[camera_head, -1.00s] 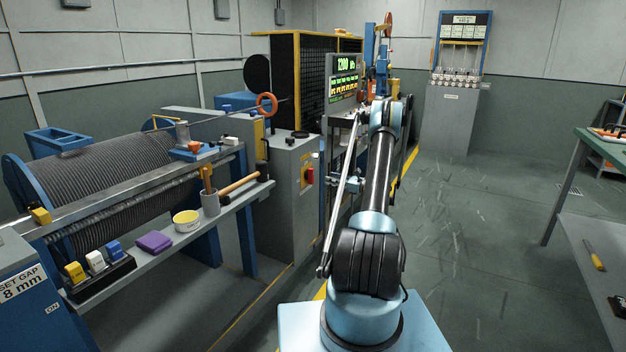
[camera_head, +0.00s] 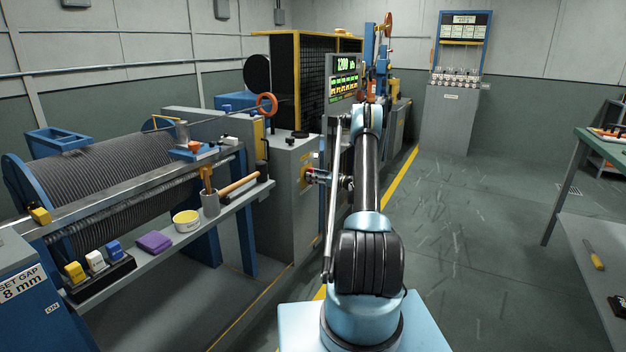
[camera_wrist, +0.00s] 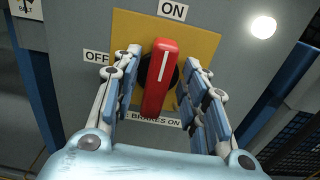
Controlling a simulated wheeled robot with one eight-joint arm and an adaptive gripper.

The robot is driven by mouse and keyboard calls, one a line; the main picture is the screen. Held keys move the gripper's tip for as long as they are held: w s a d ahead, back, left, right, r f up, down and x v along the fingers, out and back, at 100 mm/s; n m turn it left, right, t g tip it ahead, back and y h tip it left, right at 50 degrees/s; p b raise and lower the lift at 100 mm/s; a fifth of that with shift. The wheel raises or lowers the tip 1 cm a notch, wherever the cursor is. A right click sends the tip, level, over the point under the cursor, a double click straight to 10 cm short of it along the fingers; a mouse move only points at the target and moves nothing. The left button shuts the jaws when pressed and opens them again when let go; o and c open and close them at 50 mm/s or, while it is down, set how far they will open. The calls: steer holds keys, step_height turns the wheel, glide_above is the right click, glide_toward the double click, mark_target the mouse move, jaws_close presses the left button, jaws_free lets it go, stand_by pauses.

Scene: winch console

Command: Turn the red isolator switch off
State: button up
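The red isolator switch (camera_wrist: 160,78) is a red bar handle with a white line, on a yellow plate (camera_wrist: 208,42) on a grey cabinet. Its line points up, slightly right, toward the ON label (camera_wrist: 174,11); the OFF label (camera_wrist: 97,57) is to the left. My gripper (camera_wrist: 161,66) is open, one finger on each side of the handle, with visible gaps on both sides. In the head view my gripper (camera_head: 318,177) is at the cabinet's right face and mostly hides the switch.
The grey cabinet (camera_head: 285,215) stands beside the wire-rope drum (camera_head: 120,185). A shelf with a mallet (camera_head: 240,184) and purple block (camera_head: 154,241) runs along the left. A lit display (camera_head: 345,66) stands behind my arm. The floor to the right (camera_head: 450,230) is open.

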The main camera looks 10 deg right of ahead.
jaws_close()
steer(key=shift+s+a+f+n, duration=0.1)
steer(key=shift+s+f+n, duration=0.05)
steer(key=shift+n, duration=2.85)
steer(key=shift+s+f+n, duration=0.1)
steer(key=shift+f+n, duration=0.05)
steer(key=shift+n, duration=2.85)
steer(key=shift+s+a+f+n, duration=0.1)
steer(key=shift+s+f+n, duration=0.05)
steer(key=shift+n, duration=2.85)
jaws_free()
